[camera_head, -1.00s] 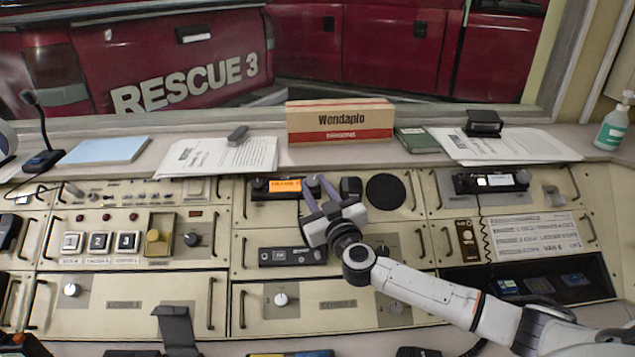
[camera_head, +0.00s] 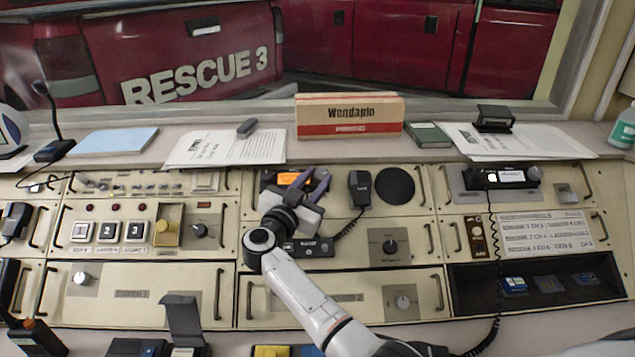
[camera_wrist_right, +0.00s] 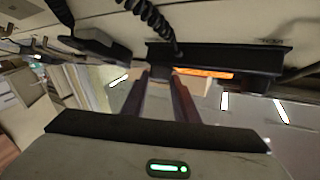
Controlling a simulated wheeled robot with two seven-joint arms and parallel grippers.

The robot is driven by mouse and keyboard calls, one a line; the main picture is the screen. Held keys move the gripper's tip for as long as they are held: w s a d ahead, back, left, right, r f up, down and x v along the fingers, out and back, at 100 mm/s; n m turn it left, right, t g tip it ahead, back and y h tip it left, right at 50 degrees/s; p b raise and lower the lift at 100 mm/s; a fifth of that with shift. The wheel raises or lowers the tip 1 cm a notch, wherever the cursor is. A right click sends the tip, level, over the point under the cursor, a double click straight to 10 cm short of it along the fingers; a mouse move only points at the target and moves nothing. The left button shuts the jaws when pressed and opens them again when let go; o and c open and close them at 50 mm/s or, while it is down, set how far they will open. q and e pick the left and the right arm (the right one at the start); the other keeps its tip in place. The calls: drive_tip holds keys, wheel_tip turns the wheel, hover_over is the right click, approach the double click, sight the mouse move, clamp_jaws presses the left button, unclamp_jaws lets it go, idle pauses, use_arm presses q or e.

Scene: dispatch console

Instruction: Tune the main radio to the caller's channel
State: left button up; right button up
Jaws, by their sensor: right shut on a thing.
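The main radio (camera_head: 295,179), a black unit with a lit orange display, is set in the upper middle of the console. My right gripper (camera_head: 316,180), with purple fingers, reaches it from below at its right end. Its fingers are shut on what appears to be the radio's right knob, which they largely hide. In the right wrist view the fingers (camera_wrist_right: 160,85) meet the radio beside its orange display (camera_wrist_right: 205,73). The display's text is too small to read. A printed channel list (camera_head: 541,232) lies on the right console panel. My left gripper is not in view.
A handset (camera_head: 360,188) with a coiled cord hangs just right of the radio. A round black speaker (camera_head: 394,186) is beyond it. Another radio (camera_head: 500,177) with a white display sits at right. A Wendaplo box (camera_head: 350,116) stands on the ledge behind.

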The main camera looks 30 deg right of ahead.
drive_tip(key=shift+w+m+g, duration=0.1)
drive_tip(key=shift+m+g, duration=0.5)
drive_tip(key=shift+m, duration=0.1)
drive_tip(key=o, duration=1.1)
drive_tip(key=shift+c, duration=0.2)
drive_tip(key=b+v, duration=0.1)
drive_tip(key=v, duration=0.9)
drive_tip(key=shift+a, duration=0.25)
drive_tip(key=shift+f, duration=0.1)
